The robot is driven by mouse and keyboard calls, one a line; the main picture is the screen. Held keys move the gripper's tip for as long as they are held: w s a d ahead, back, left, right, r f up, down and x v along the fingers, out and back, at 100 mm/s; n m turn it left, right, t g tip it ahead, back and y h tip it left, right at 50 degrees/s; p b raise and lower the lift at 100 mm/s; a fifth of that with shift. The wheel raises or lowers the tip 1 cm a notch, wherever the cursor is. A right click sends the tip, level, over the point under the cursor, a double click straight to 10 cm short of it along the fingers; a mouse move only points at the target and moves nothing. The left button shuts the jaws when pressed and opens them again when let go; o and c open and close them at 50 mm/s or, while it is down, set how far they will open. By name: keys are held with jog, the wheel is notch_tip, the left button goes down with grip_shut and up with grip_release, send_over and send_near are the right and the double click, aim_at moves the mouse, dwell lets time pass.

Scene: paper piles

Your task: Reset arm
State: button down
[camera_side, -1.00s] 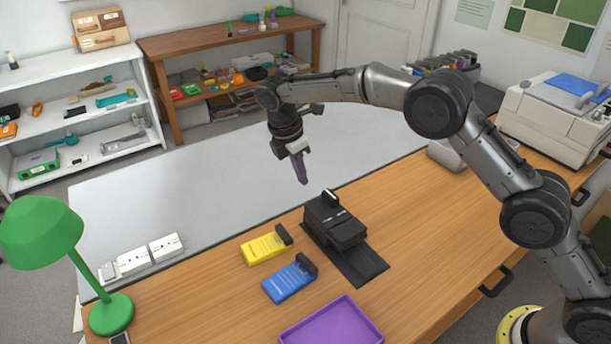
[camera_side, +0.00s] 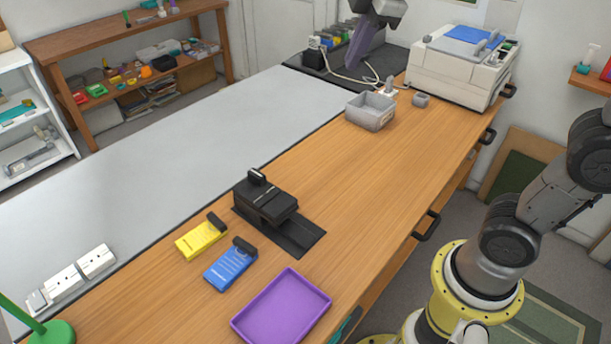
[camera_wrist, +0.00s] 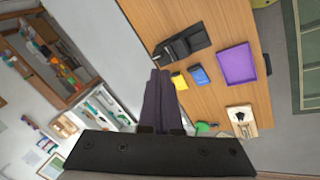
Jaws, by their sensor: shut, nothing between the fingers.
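My gripper (camera_side: 362,45) is at the top of the side view, raised high above the back of the bench, with its dark purple fingers pointing down. Its upper part is cut off by the picture edge. In the wrist view the gripper fingers (camera_wrist: 158,88) are together with nothing between them. They are well apart from everything on the bench.
On the wooden bench (camera_side: 350,190) are a black device (camera_side: 268,203), a yellow pad (camera_side: 200,240), a blue pad (camera_side: 231,268) and a purple tray (camera_side: 282,312). A grey bin (camera_side: 370,112) and a white printer (camera_side: 455,70) stand farther back. Much of the bench is clear.

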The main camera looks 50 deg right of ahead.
jog(key=s+f+m+t+y, duration=0.1)
jog(key=s+f+m, duration=0.9)
jog(key=s, duration=0.6)
notch_tip(320, 180, down, 2)
jog(key=shift+f+m, duration=0.1)
jog(key=shift+m, duration=0.2)
